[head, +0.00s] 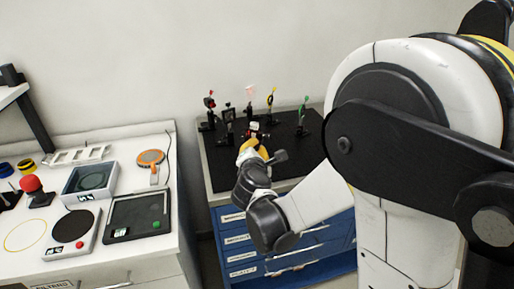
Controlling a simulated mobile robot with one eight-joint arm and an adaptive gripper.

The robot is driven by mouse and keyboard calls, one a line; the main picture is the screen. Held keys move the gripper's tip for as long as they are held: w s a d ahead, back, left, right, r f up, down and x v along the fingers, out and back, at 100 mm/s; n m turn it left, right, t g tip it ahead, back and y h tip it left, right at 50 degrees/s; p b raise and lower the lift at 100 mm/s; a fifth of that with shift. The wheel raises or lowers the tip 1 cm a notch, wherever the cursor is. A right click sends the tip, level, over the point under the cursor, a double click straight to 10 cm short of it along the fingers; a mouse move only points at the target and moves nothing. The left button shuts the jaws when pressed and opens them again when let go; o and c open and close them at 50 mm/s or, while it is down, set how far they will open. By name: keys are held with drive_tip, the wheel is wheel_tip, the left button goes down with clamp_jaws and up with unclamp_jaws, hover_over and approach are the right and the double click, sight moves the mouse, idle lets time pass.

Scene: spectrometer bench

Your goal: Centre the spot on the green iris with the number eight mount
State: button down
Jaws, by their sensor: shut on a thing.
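The green iris (304,105) stands upright on a post at the right of the black optics board (284,160). My gripper (253,138) is at the middle of the board, reaching in from the front. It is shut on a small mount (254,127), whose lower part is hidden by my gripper. The number on this mount is too small to read. No light spot can be made out on the green iris.
Red (209,102), pink (249,90) and yellow (271,97) topped posts stand on the board near my gripper. A dark mount (228,114) stands at its left. The board's front right is clear. A white bench (150,262) with instruments is at the left.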

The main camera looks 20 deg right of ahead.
drive_tip(key=c, duration=1.4)
unclamp_jaws()
drive_tip(key=shift+a, duration=0.1)
drive_tip(key=v, duration=1.2)
drive_tip(key=shift+f, duration=0.1)
